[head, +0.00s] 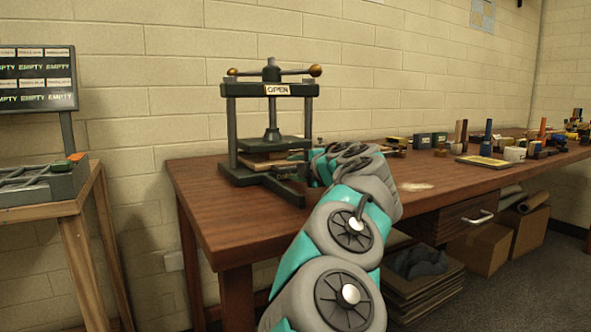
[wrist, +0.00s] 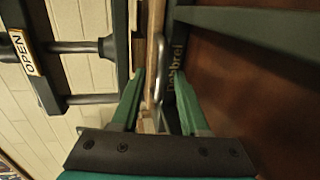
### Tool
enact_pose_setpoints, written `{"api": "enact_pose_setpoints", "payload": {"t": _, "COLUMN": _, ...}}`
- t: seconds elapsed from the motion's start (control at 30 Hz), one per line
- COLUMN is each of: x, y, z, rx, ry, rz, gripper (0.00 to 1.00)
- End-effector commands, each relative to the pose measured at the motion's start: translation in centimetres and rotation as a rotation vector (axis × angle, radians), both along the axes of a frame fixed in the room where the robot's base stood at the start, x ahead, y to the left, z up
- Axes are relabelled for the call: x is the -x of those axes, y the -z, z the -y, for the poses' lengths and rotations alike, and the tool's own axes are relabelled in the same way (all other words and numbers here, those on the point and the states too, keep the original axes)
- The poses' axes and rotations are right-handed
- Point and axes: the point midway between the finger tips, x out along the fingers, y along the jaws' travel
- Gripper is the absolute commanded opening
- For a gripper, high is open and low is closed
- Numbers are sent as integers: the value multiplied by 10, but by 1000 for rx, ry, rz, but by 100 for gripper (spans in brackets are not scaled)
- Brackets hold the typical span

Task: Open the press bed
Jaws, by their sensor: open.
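The dark metal press (head: 231,130) stands on the left end of the wooden table, with an "OPEN" sign (head: 277,90) on its top beam. Its bed (head: 285,185) lies low between the posts, with light wooden boards (head: 262,160) above it under the dark platen. In the wrist view, which is turned sideways, a curved grey metal handle (wrist: 161,62) sits on the bed's front, beside a dark strip with lettering (wrist: 174,68). My gripper (wrist: 160,80) is open, its green fingers on either side of the handle. In the head view my arm hides the fingertips.
The table (head: 235,225) carries several small bottles and blocks towards the right. A wooden stand with a grey tray (head: 45,190) and a board of "EMPTY" labels (head: 35,78) are at the left. Cardboard boxes (head: 480,250) sit under the table.

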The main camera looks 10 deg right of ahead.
Motion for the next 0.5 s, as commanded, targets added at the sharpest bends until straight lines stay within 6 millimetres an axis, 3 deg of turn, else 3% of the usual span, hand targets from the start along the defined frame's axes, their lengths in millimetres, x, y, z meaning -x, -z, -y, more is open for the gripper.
{"api": "enact_pose_setpoints", "payload": {"t": 0.27, "x": -2, "y": 0, "z": 0, "rx": -1, "ry": 1, "rz": 0, "gripper": 44}}
{"api": "enact_pose_setpoints", "payload": {"t": 0.5, "x": -2, "y": 1, "z": 0, "rx": -1, "ry": 1, "rz": 0, "gripper": 18}}
